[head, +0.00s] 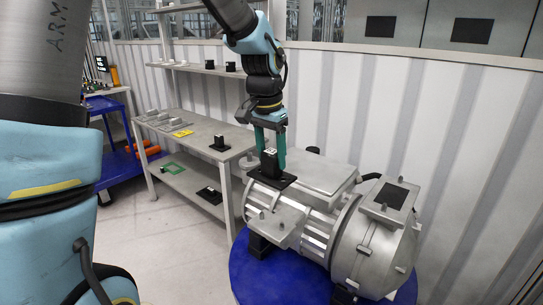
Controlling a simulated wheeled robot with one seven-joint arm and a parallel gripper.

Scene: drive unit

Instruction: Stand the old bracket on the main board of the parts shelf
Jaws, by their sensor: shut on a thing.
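My gripper (270,143), with green fingers, points down and is shut on a black bracket, which I take to be the old bracket (271,179). The bracket is upright, with its wide flat base below the fingers. It appears at the left end of the grey drive unit; I cannot tell whether it touches the unit. The parts shelf stands to the left, and its main board (190,150) is the grey top at table height. A similar black bracket (219,144) stands near that board's right end.
Grey blocks (160,119) and a yellow piece (182,133) lie on the main board. A green frame (173,168) and a black plate lie below. The drive unit (375,245) rests on a round blue table (285,284). A blue cart is far left.

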